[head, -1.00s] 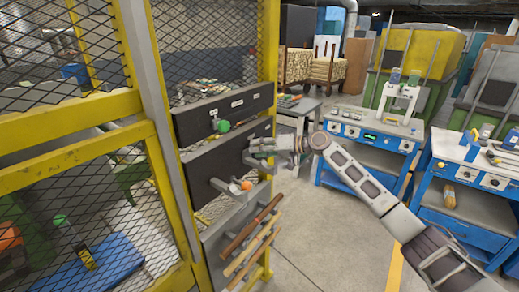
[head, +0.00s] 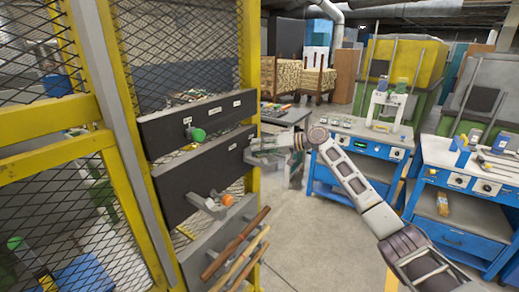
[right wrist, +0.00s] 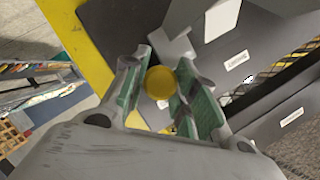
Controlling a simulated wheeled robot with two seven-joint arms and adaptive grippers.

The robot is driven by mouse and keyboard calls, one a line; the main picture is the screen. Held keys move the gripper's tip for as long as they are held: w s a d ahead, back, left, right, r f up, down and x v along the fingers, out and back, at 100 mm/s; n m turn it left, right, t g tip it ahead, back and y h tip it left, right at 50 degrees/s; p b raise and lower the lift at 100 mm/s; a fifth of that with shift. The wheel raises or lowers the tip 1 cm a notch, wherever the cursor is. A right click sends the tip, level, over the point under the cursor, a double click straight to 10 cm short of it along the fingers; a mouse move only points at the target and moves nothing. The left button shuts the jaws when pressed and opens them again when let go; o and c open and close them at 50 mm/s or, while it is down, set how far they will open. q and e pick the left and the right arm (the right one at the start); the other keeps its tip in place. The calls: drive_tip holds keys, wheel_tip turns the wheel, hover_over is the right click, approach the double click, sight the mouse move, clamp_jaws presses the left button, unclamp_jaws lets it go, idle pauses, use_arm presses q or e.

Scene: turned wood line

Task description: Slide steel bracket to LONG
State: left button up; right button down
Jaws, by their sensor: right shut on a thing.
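My right gripper (head: 268,150) is at the right end of the lower dark labelled panel (head: 185,180) on the yellow frame. In the right wrist view its green-padded fingers (right wrist: 162,88) close around a round yellow knob (right wrist: 159,83). A light grey metal plate (right wrist: 176,47), apparently the steel bracket, shows just beyond the knob; how they join is hidden. The label (right wrist: 237,60) near it is too blurred to read. A green knob (head: 198,135) is on the upper dark panel (head: 160,133). An orange knob (head: 227,199) is on a grey bracket lower down. My left gripper is out of view.
Wooden rods (head: 238,248) hang low on the frame, below my right gripper. A yellow mesh cage (head: 50,120) fills the left. Blue workbenches (head: 362,160) stand to the right. The concrete floor (head: 315,240) between is clear.

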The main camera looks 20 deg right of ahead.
drive_tip(key=c, duration=1.4)
unclamp_jaws()
drive_tip(key=shift+w, duration=0.1)
drive_tip(key=shift+c, duration=0.2)
drive_tip(key=o, duration=0.3)
drive_tip(key=shift+w+f, duration=0.2)
drive_tip(key=shift+o, duration=0.2)
drive_tip(key=shift+s+d+r, duration=0.1)
drive_tip(key=shift+s+r, duration=0.05)
drive_tip(key=shift+s, duration=0.05)
drive_tip(key=v, duration=1.1)
drive_tip(key=shift+s+d, duration=0.15)
drive_tip(key=shift+d, duration=0.2)
